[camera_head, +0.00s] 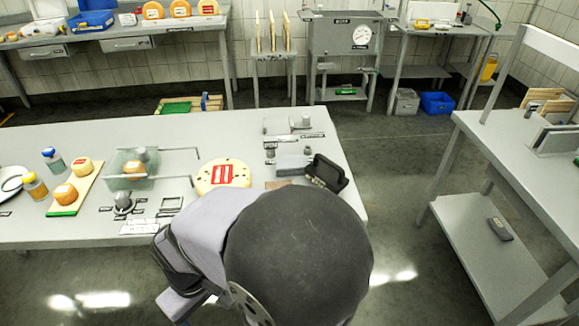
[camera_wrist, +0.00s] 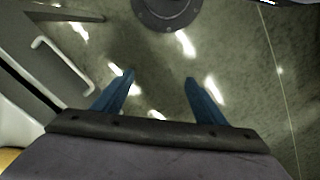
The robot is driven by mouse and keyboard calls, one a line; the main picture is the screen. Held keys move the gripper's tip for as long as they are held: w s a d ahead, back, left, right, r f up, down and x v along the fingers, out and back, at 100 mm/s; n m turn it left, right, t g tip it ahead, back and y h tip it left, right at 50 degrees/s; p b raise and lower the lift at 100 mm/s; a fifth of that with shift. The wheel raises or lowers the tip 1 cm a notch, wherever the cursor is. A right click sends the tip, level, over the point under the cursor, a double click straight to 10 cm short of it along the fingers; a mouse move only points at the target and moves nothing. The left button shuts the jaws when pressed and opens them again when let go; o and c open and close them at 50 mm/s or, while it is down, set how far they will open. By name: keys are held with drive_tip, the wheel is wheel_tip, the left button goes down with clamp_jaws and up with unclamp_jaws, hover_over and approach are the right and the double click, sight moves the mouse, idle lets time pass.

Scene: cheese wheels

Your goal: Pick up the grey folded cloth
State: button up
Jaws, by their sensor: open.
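A flat, light grey piece that looks like the folded cloth (camera_head: 292,164) lies on the work table (camera_head: 330,140), right of the large cheese wheel, with a black object at its right. My gripper (camera_wrist: 157,77) shows in the wrist view with its two blue fingers apart and nothing between them. Below the fingers is bare, shiny floor, not the table top. The cloth does not show in the wrist view.
The large cheese wheel (camera_head: 222,176) has a red label. The black object (camera_head: 327,174) stands close to the table's right edge. A clear tub (camera_head: 128,170), small cheeses on a board (camera_head: 92,187) and bottles stand further left. Another table (camera_head: 520,140) stands at the right.

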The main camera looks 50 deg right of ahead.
idle(0.3)
drive_tip(key=o, duration=0.6)
